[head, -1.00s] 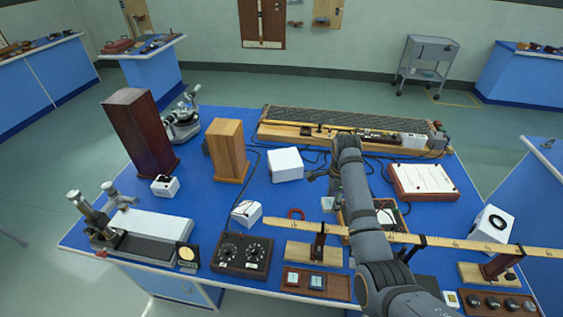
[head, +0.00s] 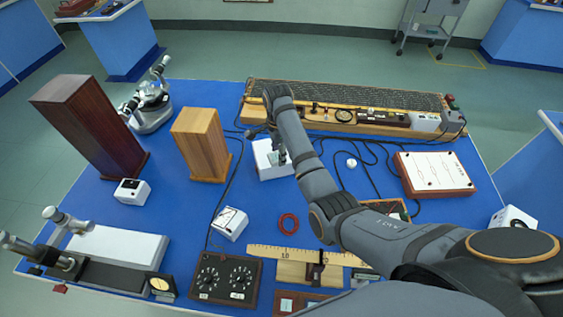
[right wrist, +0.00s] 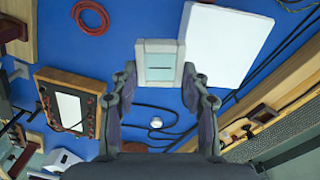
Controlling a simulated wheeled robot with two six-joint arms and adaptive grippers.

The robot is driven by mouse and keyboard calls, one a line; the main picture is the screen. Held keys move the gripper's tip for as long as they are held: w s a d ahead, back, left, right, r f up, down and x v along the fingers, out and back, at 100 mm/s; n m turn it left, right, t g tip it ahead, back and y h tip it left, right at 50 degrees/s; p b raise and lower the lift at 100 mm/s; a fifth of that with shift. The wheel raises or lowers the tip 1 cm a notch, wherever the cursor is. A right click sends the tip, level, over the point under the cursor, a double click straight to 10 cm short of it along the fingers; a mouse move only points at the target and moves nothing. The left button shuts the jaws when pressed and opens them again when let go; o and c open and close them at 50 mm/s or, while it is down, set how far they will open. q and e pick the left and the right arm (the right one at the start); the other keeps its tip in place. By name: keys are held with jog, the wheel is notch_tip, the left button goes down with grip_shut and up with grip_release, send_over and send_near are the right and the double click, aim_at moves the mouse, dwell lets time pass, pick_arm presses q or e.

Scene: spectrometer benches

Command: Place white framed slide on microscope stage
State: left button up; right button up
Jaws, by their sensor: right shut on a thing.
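My right gripper (right wrist: 160,75) is shut on the white framed slide (right wrist: 160,58), a small square with a grey-green centre, held by its two side edges between the fingertips. In the head view the right gripper (head: 278,146) is above the white box (head: 266,166), and the forearm partly covers it. A metal instrument with tubes on a round base (head: 151,112), perhaps the microscope, stands at the back left. Another instrument with metal tubes and a long white plate (head: 118,245) lies at the front left. I cannot tell which is the microscope. My left gripper is not in view.
A long wooden apparatus (head: 345,118) lines the back edge. A red ring (head: 288,223) and a meter box (head: 230,223) lie nearer.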

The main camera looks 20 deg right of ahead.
jog(key=f+b, duration=0.2)
jog(key=s+f+b, duration=0.1)
jog(key=f+b, duration=0.1)
jog(key=shift+s+a, duration=0.2)
jog(key=s+d+m+p, duration=0.1)
jog(key=s+d+m, duration=0.15)
jog(key=s, duration=0.35)
jog(key=s+d+m, duration=0.1)
jog(key=s+m, duration=0.2)
jog(key=s, duration=0.3)
jog(key=w+d+f+b, duration=0.1)
jog(key=w+d+f, duration=0.1)
jog(key=w+f, duration=0.1)
jog(key=w+d+f+b, duration=0.1)
jog(key=w+d+f, duration=0.1)
jog(key=w+f, duration=0.2)
jog(key=w+d+f+b, duration=0.2)
jog(key=w+f, duration=0.1)
jog(key=w, duration=0.1)
jog(key=shift+w+f, duration=0.15)
jog(key=shift+w, duration=0.25)
jog(key=shift+w+d+f, duration=0.1)
jog(key=shift+w+f, duration=0.05)
jog(key=shift+f, duration=0.1)
jog(key=shift+w+f, duration=0.1)
jog(key=shift+f, duration=1.55)
jog(key=shift+f, duration=0.1)
